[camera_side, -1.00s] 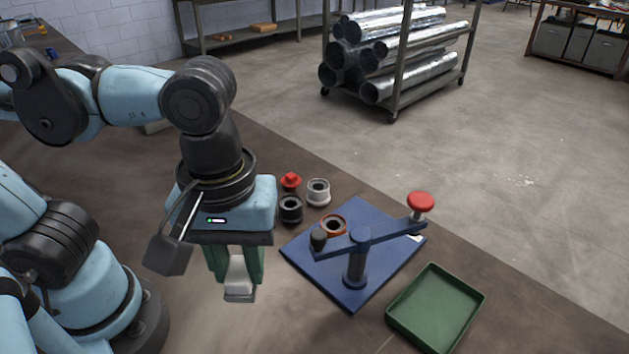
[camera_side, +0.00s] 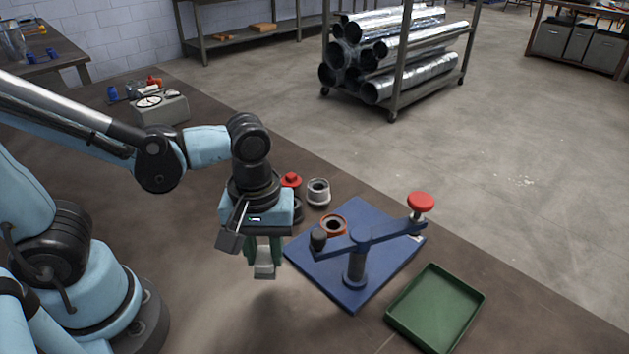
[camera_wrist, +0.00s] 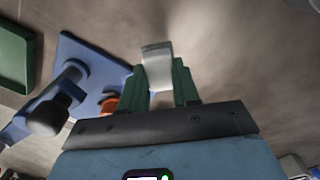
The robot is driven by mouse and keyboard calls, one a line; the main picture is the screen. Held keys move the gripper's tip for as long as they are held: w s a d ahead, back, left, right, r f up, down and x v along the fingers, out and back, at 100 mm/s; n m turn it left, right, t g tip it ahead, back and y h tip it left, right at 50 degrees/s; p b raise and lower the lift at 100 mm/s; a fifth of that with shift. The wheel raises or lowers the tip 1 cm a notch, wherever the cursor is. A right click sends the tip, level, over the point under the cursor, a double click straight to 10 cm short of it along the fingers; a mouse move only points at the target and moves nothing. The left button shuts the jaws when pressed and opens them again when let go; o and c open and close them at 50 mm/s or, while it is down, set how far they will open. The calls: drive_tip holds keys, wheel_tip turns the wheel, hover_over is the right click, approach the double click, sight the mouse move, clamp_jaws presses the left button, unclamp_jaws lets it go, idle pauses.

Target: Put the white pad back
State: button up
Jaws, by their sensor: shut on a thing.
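My gripper (camera_side: 264,255) has green fingers and is shut on the white pad (camera_side: 265,270), a pale block that sticks out below the fingertips. It is held above the brown table, left of the blue fixture plate, with a soft shadow below. In the wrist view the white pad (camera_wrist: 157,68) sits between the green fingers of my gripper (camera_wrist: 160,85), its upper part hidden by them.
The blue plate (camera_side: 352,290) carries a lever with a red knob (camera_side: 421,202) and an orange ring (camera_side: 333,222). Behind my gripper stand a red-topped part (camera_side: 291,181), a grey-white ring (camera_side: 318,192) and a mostly hidden black ring. A green tray (camera_side: 436,310) looks empty.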

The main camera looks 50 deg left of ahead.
sight(269, 261)
drive_tip(key=shift+w+a+f, duration=0.6)
drive_tip(key=shift+w+a, duration=0.05)
drive_tip(key=shift+w, duration=0.1)
drive_tip(key=shift+f, duration=2)
drive_tip(key=shift+f, duration=0.1)
drive_tip(key=o, duration=1)
drive_tip(key=shift+r, duration=6.05)
drive_tip(key=shift+w+a+r+m+t, duration=0.1)
drive_tip(key=shift+w+a+m+t, duration=0.65)
drive_tip(key=shift+a+m+t, duration=0.65)
drive_tip(key=shift+w+a+r+m+t, duration=0.1)
drive_tip(key=shift+w+a+m+t, duration=0.6)
drive_tip(key=shift+a+m+t, duration=0.7)
drive_tip(key=shift+w+a+r+m+t, duration=0.1)
drive_tip(key=shift+w+a+m+t, duration=0.9)
drive_tip(key=shift+m, duration=0.7)
